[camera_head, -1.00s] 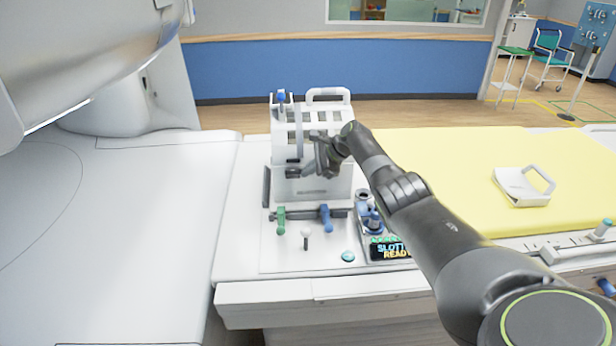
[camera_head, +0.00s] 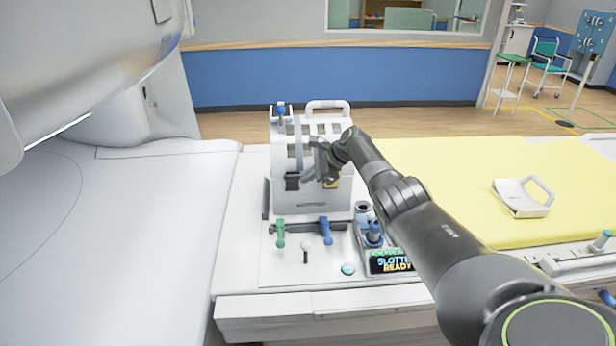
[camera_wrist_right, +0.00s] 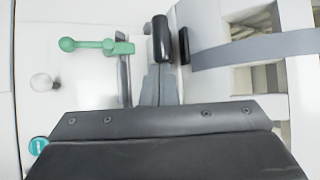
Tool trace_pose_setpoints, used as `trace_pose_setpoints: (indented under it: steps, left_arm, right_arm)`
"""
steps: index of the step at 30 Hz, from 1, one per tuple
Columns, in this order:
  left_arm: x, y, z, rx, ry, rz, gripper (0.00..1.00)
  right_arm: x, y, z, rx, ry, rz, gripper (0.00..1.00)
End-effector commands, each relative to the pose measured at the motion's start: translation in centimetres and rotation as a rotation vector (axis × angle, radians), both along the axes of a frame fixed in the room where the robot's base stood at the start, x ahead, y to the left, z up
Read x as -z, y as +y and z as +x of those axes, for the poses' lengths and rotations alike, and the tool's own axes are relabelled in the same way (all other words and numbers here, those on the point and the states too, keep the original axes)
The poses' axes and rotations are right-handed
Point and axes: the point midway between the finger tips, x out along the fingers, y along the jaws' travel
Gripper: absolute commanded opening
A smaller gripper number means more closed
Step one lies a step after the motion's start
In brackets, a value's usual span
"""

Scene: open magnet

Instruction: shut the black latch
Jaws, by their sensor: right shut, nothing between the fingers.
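The black latch (camera_head: 292,183) is a small dark block at the lower end of a grey strap on the front of the white slotted box (camera_head: 312,196). It looks flat against the box front. In the right wrist view the latch (camera_wrist_right: 184,45) shows edge-on at the end of the grey strap (camera_wrist_right: 250,50). My right gripper (camera_head: 309,176) is shut and empty, just right of the latch in the head view. Its dark fingertips (camera_wrist_right: 162,38) are close to the latch in the wrist view; I cannot tell whether they touch. My left gripper is out of view.
A green lever (camera_head: 280,233), a blue lever (camera_head: 326,231) and a white-knobbed stick (camera_head: 306,250) stand in front of the box. A display (camera_head: 391,263) is at their right. A white handled piece (camera_head: 521,197) lies on the yellow mat (camera_head: 440,165).

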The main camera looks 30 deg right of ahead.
Motion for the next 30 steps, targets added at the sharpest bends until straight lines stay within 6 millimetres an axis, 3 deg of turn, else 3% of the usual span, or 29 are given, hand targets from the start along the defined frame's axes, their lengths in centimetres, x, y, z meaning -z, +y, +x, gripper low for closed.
trace_pose_setpoints:
  steps: [14,18,30]
  left_arm:
    - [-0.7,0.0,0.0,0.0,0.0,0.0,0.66]
    - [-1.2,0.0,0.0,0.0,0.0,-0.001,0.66]
    - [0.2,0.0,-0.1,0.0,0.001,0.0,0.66]
  right_arm:
    - [-1.7,-0.7,-0.6,-0.003,-0.011,0.001,0.0]
    - [-2.6,-1.2,-1.5,-0.003,-0.007,-0.001,0.0]
    - [-6.6,-4.1,-5.0,0.001,-0.005,-0.004,0.0]
